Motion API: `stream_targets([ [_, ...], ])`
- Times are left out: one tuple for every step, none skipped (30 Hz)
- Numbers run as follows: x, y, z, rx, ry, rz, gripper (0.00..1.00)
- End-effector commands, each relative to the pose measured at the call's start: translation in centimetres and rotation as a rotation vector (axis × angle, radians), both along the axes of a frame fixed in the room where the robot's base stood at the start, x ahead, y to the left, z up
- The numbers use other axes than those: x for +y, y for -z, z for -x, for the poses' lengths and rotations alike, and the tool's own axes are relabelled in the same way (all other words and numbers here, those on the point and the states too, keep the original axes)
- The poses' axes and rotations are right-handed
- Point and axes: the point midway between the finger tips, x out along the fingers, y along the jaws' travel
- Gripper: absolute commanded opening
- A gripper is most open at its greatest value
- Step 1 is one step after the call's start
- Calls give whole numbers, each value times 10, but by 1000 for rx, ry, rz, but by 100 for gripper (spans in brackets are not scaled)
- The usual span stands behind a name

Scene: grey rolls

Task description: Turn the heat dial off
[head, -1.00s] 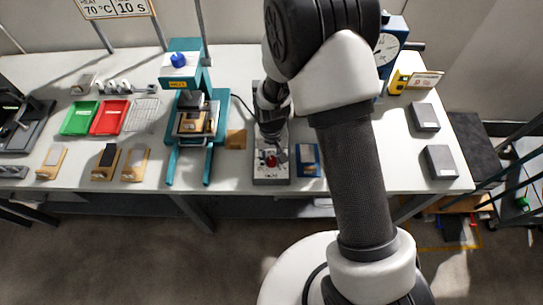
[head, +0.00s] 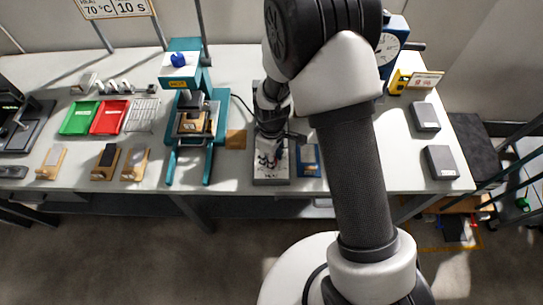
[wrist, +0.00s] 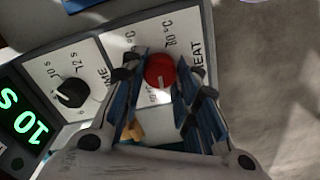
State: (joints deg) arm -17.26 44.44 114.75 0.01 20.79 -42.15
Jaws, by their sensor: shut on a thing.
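The red heat dial (wrist: 160,71) sits on the white face of the control box (wrist: 199,21), beside the printed word HEAT and several °C marks. My gripper (wrist: 157,75) is shut on the dial, with a blue-lined finger on each side of it. A pale mark shows on the dial, but I cannot tell which setting it points to. In the head view my gripper (head: 271,150) is over the front part of the control box (head: 270,181), and it largely hides the dial there.
A black time dial (wrist: 72,93) and a green display (wrist: 23,117) reading 10 S lie to the left in the wrist view. In the head view a teal press (head: 184,75) stands left of the box, and a blue pad (head: 308,170) lies close on its right.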

Motion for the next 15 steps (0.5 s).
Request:
stream_targets([
  [0, 0, 1, 2, -45, 1, 5],
  [0, 0, 1, 2, -74, 1, 5],
  [0, 0, 1, 2, -112, 1, 5],
  [0, 0, 1, 2, -140, 1, 5],
  [0, 0, 1, 2, -169, 1, 5],
  [0, 0, 1, 3, -206, 1, 5],
  [0, 0, 1, 1, -234, 0, 5],
  [0, 0, 1, 2, -261, 0, 5],
  [0, 0, 1, 2, -297, 0, 5],
  [0, 0, 1, 2, -323, 0, 5],
  [0, 0, 1, 2, -348, 0, 5],
  [0, 0, 1, 2, -381, 0, 5],
  [0, 0, 1, 2, -404, 0, 5],
  [0, 0, 1, 2, -427, 0, 5],
  [0, 0, 1, 2, -456, 0, 5],
])
